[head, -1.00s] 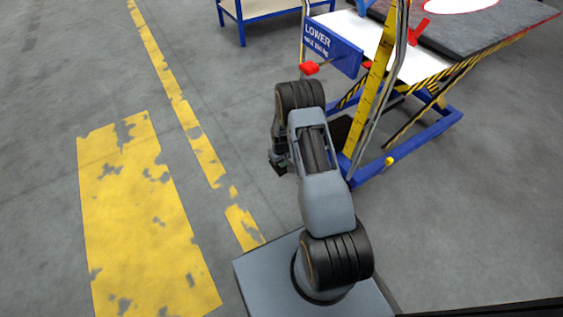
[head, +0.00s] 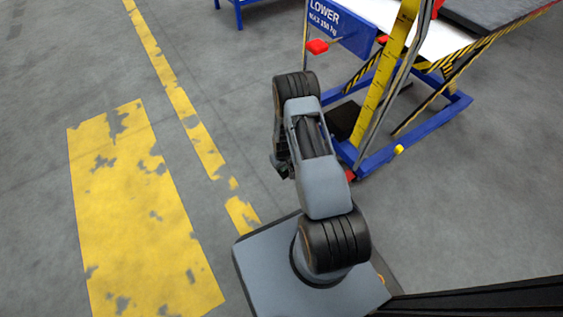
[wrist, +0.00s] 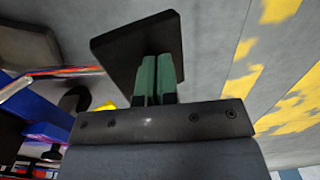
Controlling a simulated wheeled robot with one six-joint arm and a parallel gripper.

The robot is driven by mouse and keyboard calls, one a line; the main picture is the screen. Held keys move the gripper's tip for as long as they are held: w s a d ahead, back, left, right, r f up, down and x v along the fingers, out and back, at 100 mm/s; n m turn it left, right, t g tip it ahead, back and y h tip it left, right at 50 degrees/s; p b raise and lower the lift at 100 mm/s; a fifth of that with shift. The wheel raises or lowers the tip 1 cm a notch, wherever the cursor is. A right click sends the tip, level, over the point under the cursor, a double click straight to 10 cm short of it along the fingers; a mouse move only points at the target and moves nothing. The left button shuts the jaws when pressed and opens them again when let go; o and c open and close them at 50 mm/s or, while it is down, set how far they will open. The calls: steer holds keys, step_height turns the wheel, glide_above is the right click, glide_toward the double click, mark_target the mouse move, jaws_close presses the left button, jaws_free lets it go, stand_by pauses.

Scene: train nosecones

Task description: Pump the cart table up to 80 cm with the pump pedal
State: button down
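The cart table stands at the upper right of the head view, with a blue base frame (head: 425,125), a yellow scale post (head: 383,85) and a white top (head: 445,38). The scale reading is too small to tell. A dark square plate, which looks like the pump pedal (wrist: 130,45), lies just beyond my fingertips in the wrist view; I cannot tell whether they touch. In the head view, a dark plate (head: 343,119) shows beside the frame, partly behind my arm. My gripper (wrist: 157,80) has its green fingers together, with nothing visible between them. In the head view my arm mostly hides it.
A blue sign (head: 340,24) reading LOWER and a red knob (head: 317,46) are on the cart's near side. A grey slab (head: 490,12) lies on the top. Yellow floor markings (head: 140,210) are at the left. The floor there is clear.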

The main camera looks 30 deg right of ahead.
steer(key=shift+s+d+f+b, duration=0.1)
steer(key=shift+f+b, duration=0.7)
steer(key=shift+f, duration=0.75)
steer(key=shift+r, duration=0.1)
steer(key=shift+r+p, duration=0.5)
steer(key=a+r+p, duration=0.2)
steer(key=r+p, duration=0.1)
steer(key=r, duration=0.3)
steer(key=a+r+p, duration=0.3)
steer(key=r+p, duration=0.1)
steer(key=r, duration=0.3)
steer(key=shift+s+a, duration=0.25)
steer(key=shift+a, duration=0.1)
steer(key=w+d+r+p, duration=0.1)
steer(key=d+r+p, duration=0.2)
steer(key=d+r, duration=0.4)
step_height(320, 180, up, 6)
steer(key=shift+r+p, duration=0.1)
steer(key=shift+p, duration=0.2)
